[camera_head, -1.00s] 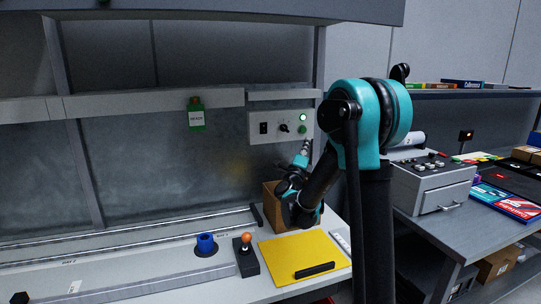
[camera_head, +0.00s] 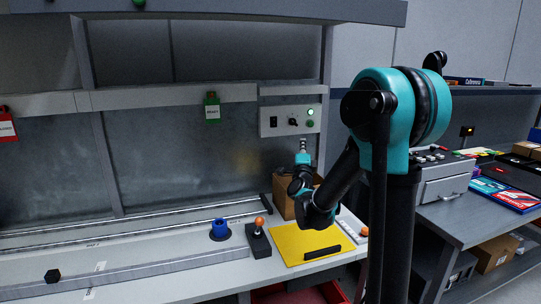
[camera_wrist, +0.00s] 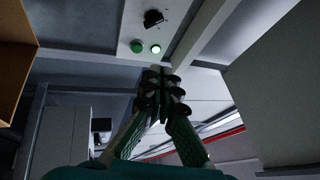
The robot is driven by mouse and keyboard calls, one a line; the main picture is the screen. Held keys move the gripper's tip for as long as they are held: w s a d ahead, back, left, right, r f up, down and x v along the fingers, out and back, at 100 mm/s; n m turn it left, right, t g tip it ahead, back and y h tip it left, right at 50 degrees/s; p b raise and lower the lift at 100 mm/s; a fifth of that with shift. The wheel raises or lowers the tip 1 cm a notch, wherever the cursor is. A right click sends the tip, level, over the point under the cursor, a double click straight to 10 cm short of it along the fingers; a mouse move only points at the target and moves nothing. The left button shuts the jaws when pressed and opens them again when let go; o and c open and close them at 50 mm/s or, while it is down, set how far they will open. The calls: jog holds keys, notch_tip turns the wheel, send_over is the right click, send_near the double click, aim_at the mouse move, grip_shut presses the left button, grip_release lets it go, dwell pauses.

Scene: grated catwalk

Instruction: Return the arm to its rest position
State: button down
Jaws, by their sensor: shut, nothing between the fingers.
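My arm rises at the right of the head view, with a teal and black shoulder, and reaches to the workbench. My gripper (camera_head: 303,147) points up just below the grey control panel (camera_head: 267,121) on the back wall. It is shut and empty. In the wrist view my gripper (camera_wrist: 160,80) has its fingers together, close under the panel's lit green lamp (camera_wrist: 155,49) and darker green button (camera_wrist: 137,46). Whether the fingertips touch the panel I cannot tell. The lamp (camera_head: 310,112) also glows in the head view.
A cardboard box (camera_head: 283,200) stands right behind my wrist. A yellow mat (camera_head: 290,240) with a black bar, a joystick (camera_head: 259,238) with an orange knob and a blue cylinder (camera_head: 220,229) are on the bench. An upper shelf overhangs. A grey machine (camera_head: 443,185) stands at right.

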jog(key=s+f+n+g+y, duration=0.1)
jog(key=s+f+n+g, duration=0.3)
jog(key=s+f, duration=0.4)
jog(key=s+d+f+n+g+y, duration=0.1)
jog(key=s+f+n+g, duration=0.4)
jog(key=s+f+n, duration=0.2)
jog(key=s+d+f+n+g+y, duration=0.1)
jog(key=s+f+n+g, duration=0.3)
jog(key=s+f, duration=0.5)
jog(key=shift+s+d+f+n+y, duration=0.1)
jog(key=shift+s+f+n+y, duration=0.15)
jog(key=shift+s+n, duration=0.3)
jog(key=shift+s+d+f+n+y, duration=0.15)
jog(key=shift+s+n+y, duration=0.1)
jog(key=shift+s+n, duration=0.25)
jog(key=s+d+f+g, duration=0.2)
jog(key=s, duration=0.3)
jog(key=s+d+f+n+g+h, duration=0.1)
jog(key=s+f, duration=0.2)
jog(key=s, duration=0.2)
jog(key=shift+d+f+g+h, duration=0.15)
jog(key=shift+d+g+h, duration=0.15)
jog(key=shift+d+g, duration=0.1)
jog(key=shift+n, duration=0.25)
